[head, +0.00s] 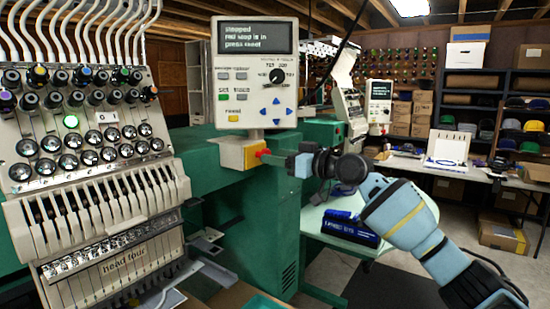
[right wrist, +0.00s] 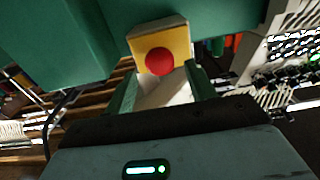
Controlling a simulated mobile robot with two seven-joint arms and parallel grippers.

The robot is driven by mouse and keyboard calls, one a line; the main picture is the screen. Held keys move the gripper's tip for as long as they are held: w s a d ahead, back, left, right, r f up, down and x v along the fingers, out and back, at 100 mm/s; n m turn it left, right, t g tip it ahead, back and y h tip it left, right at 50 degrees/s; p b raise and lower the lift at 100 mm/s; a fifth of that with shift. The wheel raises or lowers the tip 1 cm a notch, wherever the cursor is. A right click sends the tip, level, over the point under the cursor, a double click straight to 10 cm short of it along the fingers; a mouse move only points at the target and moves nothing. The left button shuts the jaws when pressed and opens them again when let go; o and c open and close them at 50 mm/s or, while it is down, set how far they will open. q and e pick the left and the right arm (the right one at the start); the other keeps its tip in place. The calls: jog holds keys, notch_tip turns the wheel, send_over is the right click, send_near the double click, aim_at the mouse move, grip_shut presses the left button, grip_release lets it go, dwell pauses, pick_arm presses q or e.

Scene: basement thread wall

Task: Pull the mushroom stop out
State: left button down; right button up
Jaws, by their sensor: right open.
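The red mushroom stop (head: 264,152) sits on a yellow plate at the side of a beige box (head: 232,153) under the control panel. In the right wrist view the round red stop (right wrist: 159,62) stands out against its yellow plate (right wrist: 177,43). My right gripper (head: 273,157) comes in from the right with its fingers close to the stop. In the right wrist view its open fingers (right wrist: 163,82) lie left and right of the stop, with a gap on both sides. Whether the fingertips reach past the stop's head is unclear. My left gripper is not in view.
The control panel (head: 256,75) has a screen that reads "stopped, red stop is in, press reset", with buttons and a dial. A multi-needle embroidery head (head: 90,150) stands at left. A green machine body (head: 245,220) is below the box. A table with a blue item is behind my arm.

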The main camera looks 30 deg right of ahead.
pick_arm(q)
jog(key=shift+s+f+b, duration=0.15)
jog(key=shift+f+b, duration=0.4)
pick_arm(e)
jog(key=v, duration=0.6)
jog(key=shift+s, duration=0.25)
jog(key=shift+d, duration=0.1)
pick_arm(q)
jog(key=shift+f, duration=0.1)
